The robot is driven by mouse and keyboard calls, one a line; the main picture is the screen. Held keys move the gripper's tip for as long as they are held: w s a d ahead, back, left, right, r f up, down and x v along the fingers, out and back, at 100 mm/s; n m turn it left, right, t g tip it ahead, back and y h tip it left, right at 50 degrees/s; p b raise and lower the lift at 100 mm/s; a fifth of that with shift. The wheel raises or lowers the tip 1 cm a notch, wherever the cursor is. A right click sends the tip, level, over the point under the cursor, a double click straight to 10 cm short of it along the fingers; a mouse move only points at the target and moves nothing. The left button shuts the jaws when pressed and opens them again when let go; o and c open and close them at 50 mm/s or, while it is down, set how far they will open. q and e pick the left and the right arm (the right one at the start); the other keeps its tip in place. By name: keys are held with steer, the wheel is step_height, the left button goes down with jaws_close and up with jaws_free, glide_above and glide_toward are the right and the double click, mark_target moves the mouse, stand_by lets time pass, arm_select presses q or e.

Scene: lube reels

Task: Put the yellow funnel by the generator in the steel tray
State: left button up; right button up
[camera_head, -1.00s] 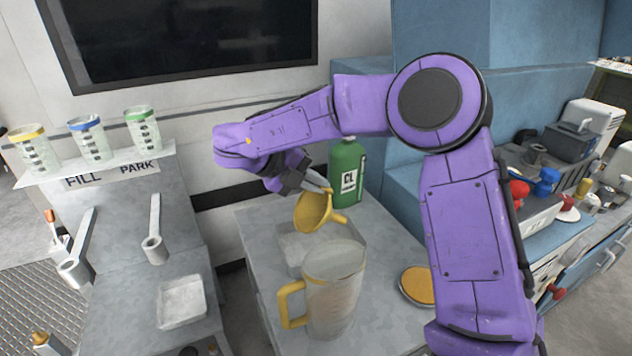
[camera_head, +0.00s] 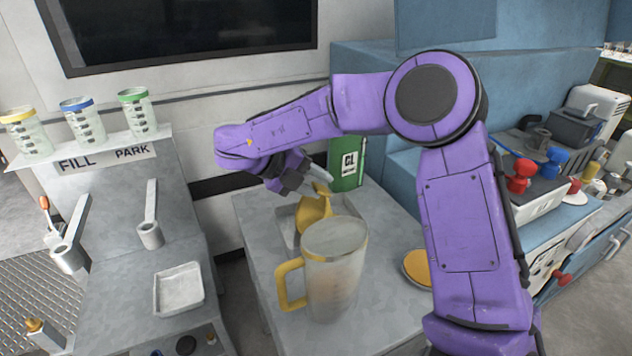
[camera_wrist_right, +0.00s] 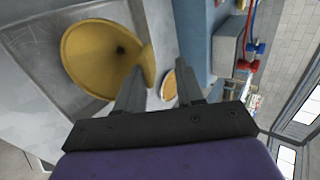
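The yellow funnel (camera_head: 313,209) rests tilted in the steel tray (camera_head: 284,226) on the grey bench, behind the big jug. Its wide mouth shows in the right wrist view (camera_wrist_right: 92,55). My right gripper (camera_head: 322,183) is just above and beside the funnel. In the right wrist view its two fingers (camera_wrist_right: 158,88) stand apart with nothing between them, and the funnel lies to the left of them, close to the left finger. Part of the tray and the funnel's lower part are hidden by the jug. My left gripper is out of view.
A clear jug with a yellow handle (camera_head: 334,275) stands in front of the tray. A green bottle (camera_head: 347,165) is behind my gripper. An orange-topped round dish (camera_head: 418,268) lies at the right. A fill stand with measuring cups (camera_head: 80,118) is at the left.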

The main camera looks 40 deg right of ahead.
steer(key=v, duration=1)
steer(key=shift+r, duration=0.2)
steer(key=shift+a, duration=0.15)
